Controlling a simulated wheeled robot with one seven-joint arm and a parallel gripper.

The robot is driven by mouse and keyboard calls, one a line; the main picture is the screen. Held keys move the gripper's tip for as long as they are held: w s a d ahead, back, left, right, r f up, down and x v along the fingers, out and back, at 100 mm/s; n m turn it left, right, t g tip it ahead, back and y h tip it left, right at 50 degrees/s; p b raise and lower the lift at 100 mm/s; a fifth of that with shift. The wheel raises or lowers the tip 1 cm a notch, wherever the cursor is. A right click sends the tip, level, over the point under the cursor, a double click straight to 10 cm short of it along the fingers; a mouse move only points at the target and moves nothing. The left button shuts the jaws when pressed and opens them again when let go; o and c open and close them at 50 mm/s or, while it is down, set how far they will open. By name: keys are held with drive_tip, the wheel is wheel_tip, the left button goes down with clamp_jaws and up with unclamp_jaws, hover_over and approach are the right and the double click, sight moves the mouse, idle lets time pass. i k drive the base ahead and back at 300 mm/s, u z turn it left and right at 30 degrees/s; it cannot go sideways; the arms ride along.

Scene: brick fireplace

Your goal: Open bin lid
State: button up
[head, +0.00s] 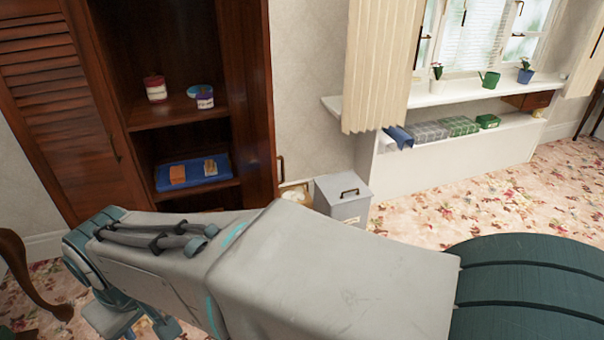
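A grey bin (343,208) stands on the floor against the wall, between the dark wooden cabinet and the window. Its flat lid (342,188) is shut and carries a small dark handle (349,193) on top. The lower front of the bin is partly hidden by my arm. My arm stretches across the bottom of the view and bends down at the left.
The wooden cabinet (258,110) holds jars and a blue tray (214,182). A white sill (465,93) with several pots is at the back right. The floral carpet (480,210) is clear right of the bin.

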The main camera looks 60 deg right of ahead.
sight(345, 186)
drive_tip(key=z, duration=2.85)
drive_tip(key=i, duration=2.25)
drive_tip(key=u, duration=0.3)
